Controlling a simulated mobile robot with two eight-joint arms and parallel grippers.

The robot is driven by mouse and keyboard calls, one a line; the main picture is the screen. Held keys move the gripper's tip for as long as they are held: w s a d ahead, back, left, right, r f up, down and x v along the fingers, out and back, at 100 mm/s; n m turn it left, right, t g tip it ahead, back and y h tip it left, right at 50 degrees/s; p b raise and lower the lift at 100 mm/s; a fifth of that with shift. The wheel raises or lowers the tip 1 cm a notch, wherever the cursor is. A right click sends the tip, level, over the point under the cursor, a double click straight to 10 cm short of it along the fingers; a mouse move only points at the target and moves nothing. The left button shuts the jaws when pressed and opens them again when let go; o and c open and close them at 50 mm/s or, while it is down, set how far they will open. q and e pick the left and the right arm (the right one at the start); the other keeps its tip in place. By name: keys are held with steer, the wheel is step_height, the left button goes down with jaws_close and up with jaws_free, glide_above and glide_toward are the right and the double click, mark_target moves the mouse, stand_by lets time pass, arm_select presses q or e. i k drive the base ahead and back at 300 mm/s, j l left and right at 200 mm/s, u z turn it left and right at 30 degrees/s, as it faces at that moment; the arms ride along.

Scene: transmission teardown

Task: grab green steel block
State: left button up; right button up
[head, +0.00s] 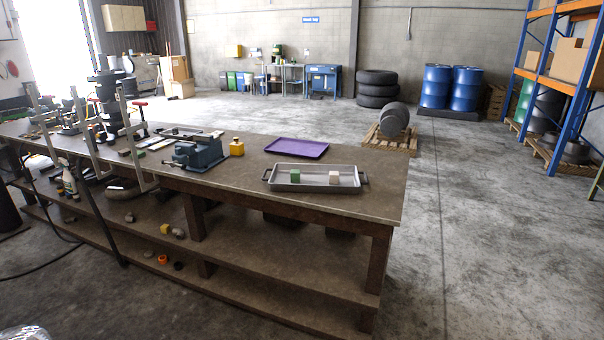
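A small green block (295,176) sits in a grey metal tray (315,188) with a handle at each end. The tray lies near the right end of the long workbench (385,205) in the head view. A pale, whitish block (334,177) sits in the same tray to the right of the green one, with a gap between them. Neither of my grippers is in view, so nothing is seen near the blocks.
A purple tray (297,147) lies behind the metal tray. A blue-grey vise (201,153) and a yellow container (237,147) stand to its left. Tools and stands crowd the bench's left part. The floor (490,240) right of the bench is clear.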

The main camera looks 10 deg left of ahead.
mark_target(296, 175)
steer(key=i+j+z, duration=0.2)
steer(key=i+j, duration=0.55)
steer(key=i, duration=0.15)
